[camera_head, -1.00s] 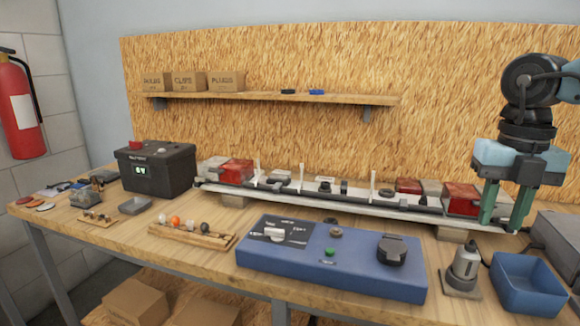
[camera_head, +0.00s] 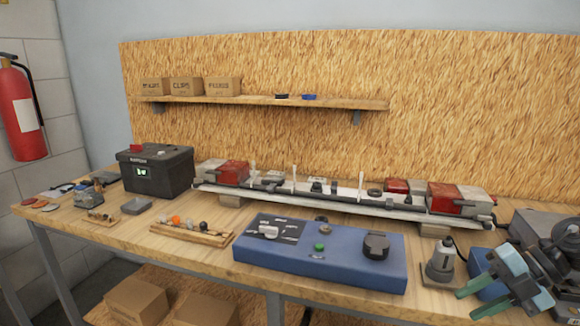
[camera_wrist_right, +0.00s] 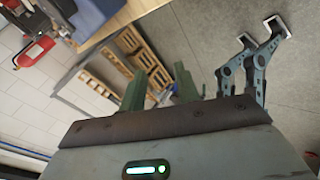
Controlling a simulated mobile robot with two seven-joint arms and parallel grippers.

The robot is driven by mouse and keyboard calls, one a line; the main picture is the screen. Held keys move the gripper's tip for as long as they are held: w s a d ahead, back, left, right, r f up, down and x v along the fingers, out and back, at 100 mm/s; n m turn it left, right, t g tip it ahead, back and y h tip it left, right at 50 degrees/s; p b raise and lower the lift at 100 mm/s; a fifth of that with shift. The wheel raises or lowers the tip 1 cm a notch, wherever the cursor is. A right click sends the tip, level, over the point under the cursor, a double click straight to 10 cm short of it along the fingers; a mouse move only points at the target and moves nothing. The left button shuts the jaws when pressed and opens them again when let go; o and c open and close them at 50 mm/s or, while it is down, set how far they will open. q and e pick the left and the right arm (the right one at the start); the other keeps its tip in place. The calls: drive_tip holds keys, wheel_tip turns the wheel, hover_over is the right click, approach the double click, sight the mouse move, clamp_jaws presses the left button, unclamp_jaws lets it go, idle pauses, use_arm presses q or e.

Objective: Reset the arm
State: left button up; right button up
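My right gripper (camera_head: 468,305) is low at the right edge of the head view, beside the front right of the bench. Its two green fingers point left and are spread apart with nothing between them. In the right wrist view the fingers (camera_wrist_right: 160,88) also stand apart and empty, with a wooden pallet and floor beyond. My right arm partly covers a blue bin (camera_head: 487,263). My left gripper is in neither view.
A grey cylindrical device (camera_head: 443,262) stands just left of my right gripper. A blue control box (camera_head: 320,260) is on the bench (camera_head: 130,236), with a long white bar (camera_head: 345,207) behind it. A black battery box (camera_head: 156,170) stands at left. The wrist view shows open floor (camera_wrist_right: 215,35).

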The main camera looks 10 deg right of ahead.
drive_tip(key=s+a+f+m+t+h+p, duration=0.2)
drive_tip(key=s+f+m+t, duration=0.35)
drive_tip(key=f+m, duration=0.4)
drive_tip(key=s+a+f+m+t+h+p, duration=0.15)
drive_tip(key=s+f+m+t, duration=0.4)
drive_tip(key=f, duration=0.65)
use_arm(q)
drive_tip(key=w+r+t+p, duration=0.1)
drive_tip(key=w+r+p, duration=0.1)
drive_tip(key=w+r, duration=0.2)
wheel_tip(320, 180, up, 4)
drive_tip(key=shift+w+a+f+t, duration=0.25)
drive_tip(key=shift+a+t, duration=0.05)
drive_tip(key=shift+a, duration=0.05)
use_arm(e)
drive_tip(key=s+a+f+m+g+h, duration=0.1)
drive_tip(key=s+a+f+m, duration=0.3)
drive_tip(key=s+a, duration=0.4)
drive_tip(key=s+a+f+m+g+h, duration=0.2)
drive_tip(key=s+a+f+m+g, duration=0.2)
drive_tip(key=s+a, duration=0.4)
drive_tip(key=a+m, duration=0.1)
drive_tip(key=a, duration=0.1)
drive_tip(key=shift+s+a+m+g, duration=0.2)
drive_tip(key=shift+a+m+g, duration=0.1)
drive_tip(key=shift+m, duration=0.1)
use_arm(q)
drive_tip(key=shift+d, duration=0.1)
